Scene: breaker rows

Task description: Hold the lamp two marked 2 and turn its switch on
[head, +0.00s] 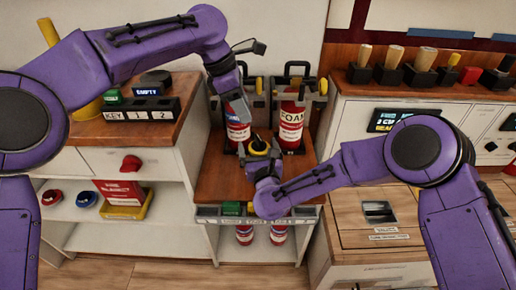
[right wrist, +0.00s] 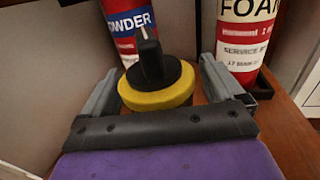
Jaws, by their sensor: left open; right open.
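A round yellow piece with a black knob on top (head: 259,147) stands on the brown bench between the fingers of my right gripper (head: 262,158). In the right wrist view the yellow base (right wrist: 158,92) sits between the two open fingers, and the black knob (right wrist: 151,60) has a white line on it. I see no number 2 on it and cannot tell if it is lamp two. My left gripper (head: 240,108) is open and points down above the knob, in front of the fire extinguishers; its fingertips are hard to make out.
A POWDER extinguisher (head: 237,133) and a FOAM extinguisher (head: 291,125) stand close behind. A rack marked KEY, 1, 2 (head: 140,110) is on the left counter (head: 85,133). Several tool handles stand on the right counter. A labelled strip (head: 207,215) runs along the bench's front edge.

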